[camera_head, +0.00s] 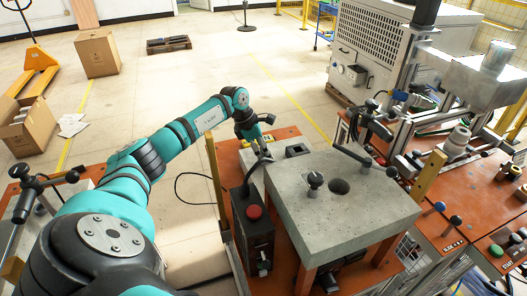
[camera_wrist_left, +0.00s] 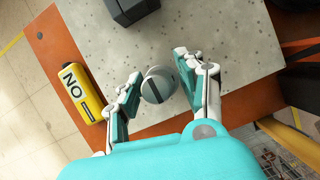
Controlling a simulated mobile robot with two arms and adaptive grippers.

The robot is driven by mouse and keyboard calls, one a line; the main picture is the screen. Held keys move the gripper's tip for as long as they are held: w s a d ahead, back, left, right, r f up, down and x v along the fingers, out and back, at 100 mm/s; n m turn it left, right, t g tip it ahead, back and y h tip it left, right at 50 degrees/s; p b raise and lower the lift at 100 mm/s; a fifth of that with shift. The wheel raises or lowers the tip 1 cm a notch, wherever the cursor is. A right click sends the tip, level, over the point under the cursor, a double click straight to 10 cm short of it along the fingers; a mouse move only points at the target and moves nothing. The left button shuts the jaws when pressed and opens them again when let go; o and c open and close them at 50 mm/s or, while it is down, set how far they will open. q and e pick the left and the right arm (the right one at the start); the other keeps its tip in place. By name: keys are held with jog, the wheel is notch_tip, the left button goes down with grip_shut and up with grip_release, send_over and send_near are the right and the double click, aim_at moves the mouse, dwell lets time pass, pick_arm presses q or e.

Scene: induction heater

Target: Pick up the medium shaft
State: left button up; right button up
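My left gripper (camera_head: 262,152) is lowered over the small grey slab behind the large stone block in the head view. In the left wrist view its two fingers (camera_wrist_left: 157,68) are spread apart. A grey round piece with a dark slot across its top (camera_wrist_left: 158,86), apparently the end of a shaft, stands between them. The left finger is very close to it; I cannot tell whether it touches. A gap shows on the right side. In the head view the gripper hides this piece. Its size label cannot be read. My right gripper is not in view.
A dark block (camera_head: 297,150) sits on the slab, right of the gripper. A yellow piece marked "NO" (camera_wrist_left: 80,92) lies beside the slab. The large stone block (camera_head: 345,215) with a hole and dark knob (camera_head: 315,181), and a red-button box (camera_head: 253,222), stand nearer.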

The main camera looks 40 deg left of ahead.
pick_arm(q)
jog(key=shift+r, duration=0.1)
grip_shut()
jog(key=shift+w, duration=0.1)
